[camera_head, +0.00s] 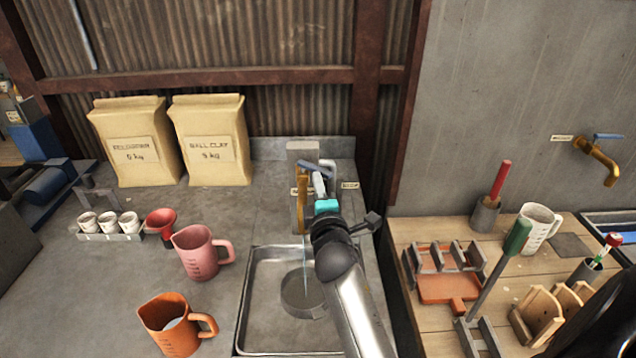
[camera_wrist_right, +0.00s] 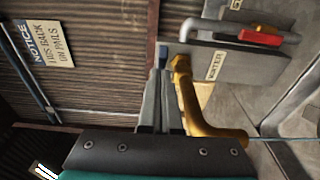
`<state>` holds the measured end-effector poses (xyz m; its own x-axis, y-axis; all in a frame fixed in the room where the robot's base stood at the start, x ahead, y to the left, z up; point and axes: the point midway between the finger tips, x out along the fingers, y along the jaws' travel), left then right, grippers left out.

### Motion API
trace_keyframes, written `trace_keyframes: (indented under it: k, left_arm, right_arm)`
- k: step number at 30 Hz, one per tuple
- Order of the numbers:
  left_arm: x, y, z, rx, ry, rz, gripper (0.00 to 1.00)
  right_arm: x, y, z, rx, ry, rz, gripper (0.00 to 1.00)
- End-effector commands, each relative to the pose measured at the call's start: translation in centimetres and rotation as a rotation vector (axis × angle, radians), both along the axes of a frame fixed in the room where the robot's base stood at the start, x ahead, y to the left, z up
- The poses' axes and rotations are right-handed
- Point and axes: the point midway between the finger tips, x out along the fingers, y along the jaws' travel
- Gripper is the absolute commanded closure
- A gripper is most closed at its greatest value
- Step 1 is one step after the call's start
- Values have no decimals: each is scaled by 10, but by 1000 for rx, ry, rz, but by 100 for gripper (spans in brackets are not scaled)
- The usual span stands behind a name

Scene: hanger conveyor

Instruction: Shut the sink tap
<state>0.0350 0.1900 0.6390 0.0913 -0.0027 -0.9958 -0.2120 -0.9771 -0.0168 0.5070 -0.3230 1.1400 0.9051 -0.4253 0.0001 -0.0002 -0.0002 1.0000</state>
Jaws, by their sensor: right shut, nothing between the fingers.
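The sink tap is brass-coloured, with a spout (camera_head: 301,200) pointing at the sink (camera_head: 243,300) and a blue lever (camera_head: 312,164). A thin stream of water (camera_head: 305,250) runs from the spout into a round grey vessel (camera_head: 301,294) in the sink. My right gripper (camera_head: 319,183) is shut and empty, just right of the spout and close to the lever. In the right wrist view its fingers (camera_wrist_right: 160,80) are together beside the brass tap (camera_wrist_right: 200,118), with a blue end (camera_wrist_right: 162,55) at their tips. I cannot tell whether they touch the lever. My left gripper is out of view.
A grey pipe tap with a red lever (camera_wrist_right: 260,36) stands close by. A pink jug (camera_head: 199,254) and an orange jug (camera_head: 175,327) are left of the sink. A wooden bench with tools (camera_head: 425,345) stands right. Another brass tap (camera_head: 597,160) is on the wall.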

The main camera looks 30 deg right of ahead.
Motion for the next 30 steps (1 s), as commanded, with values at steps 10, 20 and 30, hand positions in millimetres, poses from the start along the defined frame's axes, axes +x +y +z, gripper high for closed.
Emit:
trace_keyframes:
  k: [10,20,30]
  left_arm:
    - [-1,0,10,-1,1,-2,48]
    - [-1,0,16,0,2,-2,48]
    - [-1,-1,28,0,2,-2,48]
  right_arm:
    - [-1,-4,1,-2,1,47,100]
    - [-1,-7,0,-3,3,79,100]
    - [-1,-14,1,-5,4,149,100]
